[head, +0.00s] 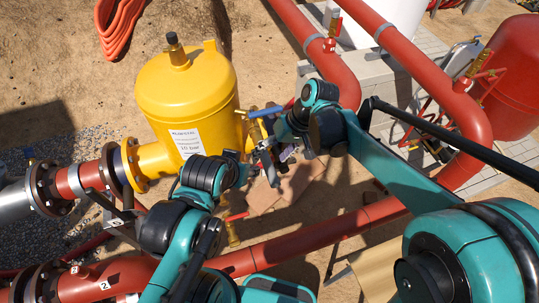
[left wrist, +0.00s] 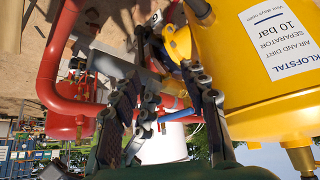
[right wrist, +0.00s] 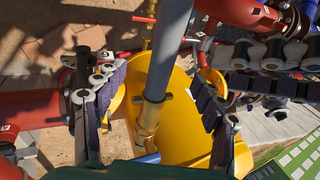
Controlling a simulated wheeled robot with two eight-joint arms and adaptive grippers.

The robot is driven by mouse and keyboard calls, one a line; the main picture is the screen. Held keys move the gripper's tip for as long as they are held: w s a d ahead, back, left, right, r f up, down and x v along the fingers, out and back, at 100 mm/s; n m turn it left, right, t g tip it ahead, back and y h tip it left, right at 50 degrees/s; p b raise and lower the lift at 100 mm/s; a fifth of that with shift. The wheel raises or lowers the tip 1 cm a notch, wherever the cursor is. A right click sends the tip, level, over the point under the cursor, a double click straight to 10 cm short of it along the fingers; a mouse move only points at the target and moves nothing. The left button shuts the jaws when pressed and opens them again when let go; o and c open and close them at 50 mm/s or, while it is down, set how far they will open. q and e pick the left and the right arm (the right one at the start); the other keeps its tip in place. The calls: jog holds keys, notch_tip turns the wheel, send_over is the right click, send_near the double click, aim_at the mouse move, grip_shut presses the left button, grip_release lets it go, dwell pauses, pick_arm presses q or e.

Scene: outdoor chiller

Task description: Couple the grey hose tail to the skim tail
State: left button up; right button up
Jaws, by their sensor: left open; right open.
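The grey hose tail (right wrist: 165,55) runs upright between the open fingers of my right gripper (right wrist: 152,88) in the right wrist view. A brass fitting (right wrist: 147,122) shows at its lower end. In the head view the grey hose tail (head: 271,172) is mostly hidden by my grippers. My right gripper (head: 284,152) is open beside the yellow tank. My left gripper (left wrist: 170,60) is open, with a grey tube (left wrist: 112,63) crossing behind its fingers. Brass fittings on the tank's right side (head: 244,116) may include the skim tail; I cannot tell which, or whether it touches the hose.
The yellow separator tank (head: 186,95) stands close to both grippers. A blue lever (head: 266,112) sticks out beside it. Red pipes run below (head: 325,238) and at the upper right (head: 430,75). A red hose coil (head: 118,28) lies on the sand, which is open there.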

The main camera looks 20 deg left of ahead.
jog(key=p+v, duration=0.2)
jog(key=v, duration=0.3)
jog(key=shift+d+r+p, duration=0.15)
jog(key=shift+r+p, duration=0.2)
jog(key=shift+p, duration=0.05)
jog(key=v, duration=1.2)
